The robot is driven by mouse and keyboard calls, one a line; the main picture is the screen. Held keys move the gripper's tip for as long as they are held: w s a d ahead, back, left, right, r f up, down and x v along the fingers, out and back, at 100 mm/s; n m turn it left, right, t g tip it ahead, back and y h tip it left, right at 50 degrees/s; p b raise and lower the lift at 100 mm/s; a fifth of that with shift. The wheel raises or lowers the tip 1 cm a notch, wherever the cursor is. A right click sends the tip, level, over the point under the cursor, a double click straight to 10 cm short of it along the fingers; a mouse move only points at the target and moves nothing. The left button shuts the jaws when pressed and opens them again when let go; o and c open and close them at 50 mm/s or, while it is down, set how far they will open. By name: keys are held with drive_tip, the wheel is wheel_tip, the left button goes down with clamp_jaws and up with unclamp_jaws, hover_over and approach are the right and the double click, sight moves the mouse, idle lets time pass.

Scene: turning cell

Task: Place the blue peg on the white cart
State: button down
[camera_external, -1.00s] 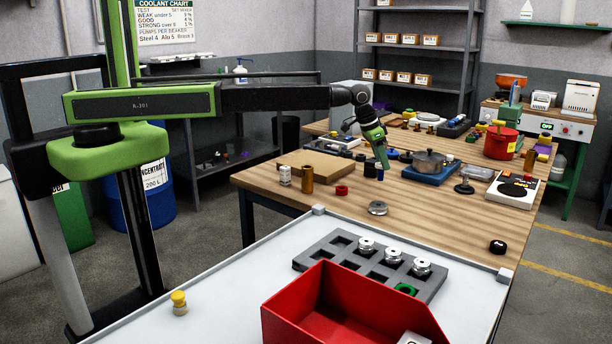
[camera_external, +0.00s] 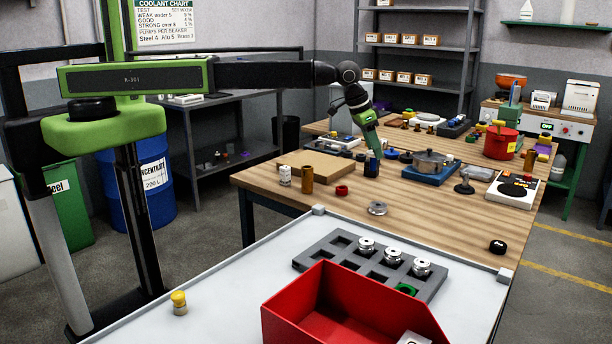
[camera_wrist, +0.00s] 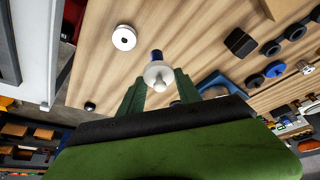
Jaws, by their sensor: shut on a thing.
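My gripper (camera_external: 371,160) is above the wooden table, left of the pan, pointing down. It is shut on the blue peg (camera_external: 371,170), which shows as a small dark blue piece at the fingertips. In the wrist view, the blue peg (camera_wrist: 157,56) is between the green fingers of my gripper (camera_wrist: 160,90), with a pale rounded part nearest the camera. The white cart (camera_external: 225,275) is in the foreground, apart from the gripper. Its top carries a red open bin, a grey holder and a yellow-topped peg.
The red bin (camera_external: 290,312) and grey holder (camera_external: 325,247) with silver parts fill the cart's right side; its left and middle are largely bare.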

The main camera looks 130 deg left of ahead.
drive_tip(key=shift+s+d+n+g, duration=0.1)
drive_tip(key=shift+s+n+g, duration=0.2)
drive_tip(key=shift+n, duration=0.4)
drive_tip(key=w+d+r+m+p, duration=0.1)
drive_tip(key=w+d, duration=0.1)
drive_tip(key=d, duration=1.8)
drive_tip(key=w+d+r+p, duration=0.1)
drive_tip(key=w+d, duration=0.2)
drive_tip(key=d, duration=1.7)
drive_tip(key=w+d+m, duration=0.1)
drive_tip(key=w+d, duration=0.1)
drive_tip(key=d, duration=1.8)
drive_tip(key=shift+t, duration=0.4)
drive_tip(key=w+a+f+b, duration=0.1)
drive_tip(key=a+f+b, duration=0.2)
drive_tip(key=w+a+f+b, duration=0.2)
drive_tip(key=a+f+b, duration=0.2)
drive_tip(key=w+a+f+b, duration=0.2)
drive_tip(key=a+f+b, duration=0.2)
drive_tip(key=shift+w+f, duration=0.1)
drive_tip(key=shift+w, duration=0.1)
drive_tip(key=c, duration=0.8)
unclamp_jaws()
drive_tip(key=shift+c, duration=0.2)
